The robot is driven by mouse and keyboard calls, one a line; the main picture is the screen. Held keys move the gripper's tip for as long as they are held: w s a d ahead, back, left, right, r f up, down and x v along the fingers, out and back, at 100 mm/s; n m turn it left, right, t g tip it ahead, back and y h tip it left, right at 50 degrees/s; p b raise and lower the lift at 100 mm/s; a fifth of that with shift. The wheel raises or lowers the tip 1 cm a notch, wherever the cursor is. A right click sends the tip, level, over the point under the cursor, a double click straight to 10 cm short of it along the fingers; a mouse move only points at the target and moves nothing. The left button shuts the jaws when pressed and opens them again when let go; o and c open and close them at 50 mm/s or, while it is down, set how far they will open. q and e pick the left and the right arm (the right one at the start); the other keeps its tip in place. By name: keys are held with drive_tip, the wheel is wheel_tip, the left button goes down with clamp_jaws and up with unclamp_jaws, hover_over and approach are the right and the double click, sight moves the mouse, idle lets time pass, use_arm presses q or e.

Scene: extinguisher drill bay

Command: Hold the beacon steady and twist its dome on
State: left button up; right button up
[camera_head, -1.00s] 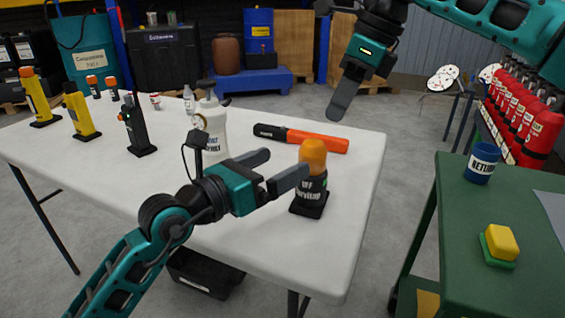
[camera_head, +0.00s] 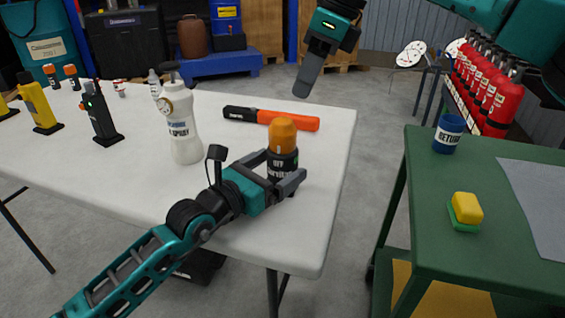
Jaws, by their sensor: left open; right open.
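The beacon has a black body (camera_head: 284,163) with white lettering and stands upright near the right end of the white table. Its orange dome (camera_head: 283,133) sits on top; I cannot tell how tightly it is seated. My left gripper (camera_head: 283,170) is open, with its fingers on either side of the beacon's body. The near finger hides the lower body, and the far finger is partly hidden behind it. I cannot tell whether either finger touches. My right gripper (camera_head: 304,88) is open, above and beyond the table's far edge; only one finger shows clearly.
An orange-and-black baton (camera_head: 290,121) lies behind the beacon. A white spray bottle (camera_head: 184,132) stands to its left, with a black handheld device (camera_head: 101,115) farther left. A green cart (camera_head: 410,205) at right holds a blue cup (camera_head: 449,134) and a yellow-green block (camera_head: 466,209).

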use_arm(q)
drive_tip(key=shift+x, duration=1.05)
drive_tip(key=shift+c, duration=0.3)
